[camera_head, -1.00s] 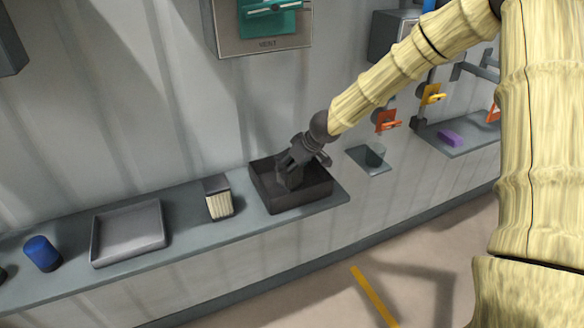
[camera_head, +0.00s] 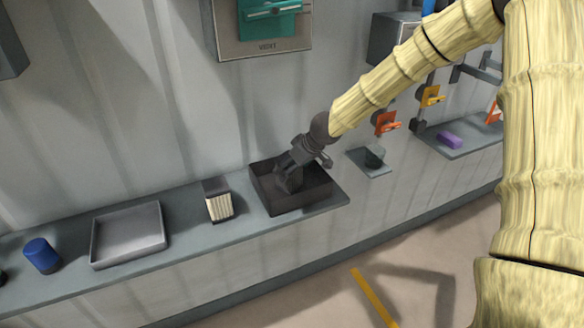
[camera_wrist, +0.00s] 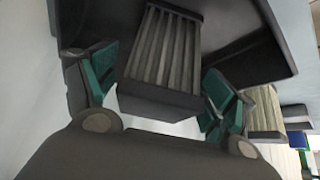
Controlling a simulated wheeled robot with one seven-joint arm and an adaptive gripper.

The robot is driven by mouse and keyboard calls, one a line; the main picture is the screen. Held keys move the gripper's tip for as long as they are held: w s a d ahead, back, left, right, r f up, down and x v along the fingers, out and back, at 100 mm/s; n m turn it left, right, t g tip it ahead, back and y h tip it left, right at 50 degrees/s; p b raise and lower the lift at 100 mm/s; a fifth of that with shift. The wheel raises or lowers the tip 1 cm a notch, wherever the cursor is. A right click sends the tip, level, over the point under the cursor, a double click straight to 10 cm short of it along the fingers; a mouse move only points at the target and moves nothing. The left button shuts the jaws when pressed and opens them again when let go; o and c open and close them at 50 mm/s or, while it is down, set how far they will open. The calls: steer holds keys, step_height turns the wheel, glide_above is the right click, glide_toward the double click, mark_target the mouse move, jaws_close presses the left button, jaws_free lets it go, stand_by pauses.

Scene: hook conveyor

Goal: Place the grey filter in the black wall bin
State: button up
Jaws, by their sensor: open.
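The black bin (camera_head: 305,201) is an open, square dark tray at the right end of the wall shelf. My gripper (camera_head: 288,182) reaches down into it, its fingers low inside the walls. In the wrist view, a grey pleated filter (camera_wrist: 164,60) sits between my open fingers (camera_wrist: 160,92), with a teal pad on each side. Dark bin surface (camera_wrist: 262,45) shows around it. In the head view my gripper and the bin walls hide most of the filter.
A cream pleated filter (camera_head: 219,207) with a dark frame stands left of the bin. Further left are an empty grey tray (camera_head: 128,261) and a blue cylinder (camera_head: 41,255).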

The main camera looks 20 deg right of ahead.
steer(key=p+v, duration=0.2)
steer(key=v, duration=0.9)
steer(key=shift+s+r, duration=0.15)
steer(key=shift+r, duration=0.15)
